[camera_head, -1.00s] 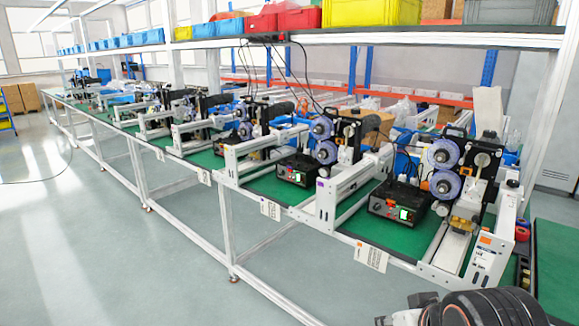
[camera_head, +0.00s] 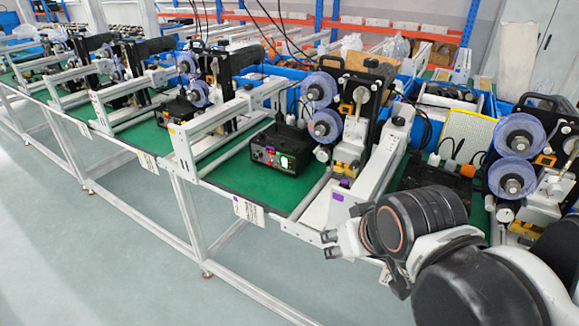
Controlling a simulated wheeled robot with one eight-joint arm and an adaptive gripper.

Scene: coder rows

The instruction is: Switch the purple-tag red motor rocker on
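A black control box (camera_head: 279,148) stands on the green bench top near the centre. Its front carries a bright green lit switch (camera_head: 284,161) with a small reddish spot beside it and a reddish display at its left. I cannot make out the red rocker's position. A paper label (camera_head: 248,211) with a purple mark hangs on the bench edge below the box. My gripper (camera_head: 329,245) is in front of the bench edge, right of and lower than the box, fingers apart, empty, touching nothing visible.
Another dark box (camera_head: 436,181) lies behind my arm. The floor (camera_head: 130,250) at the left is clear.

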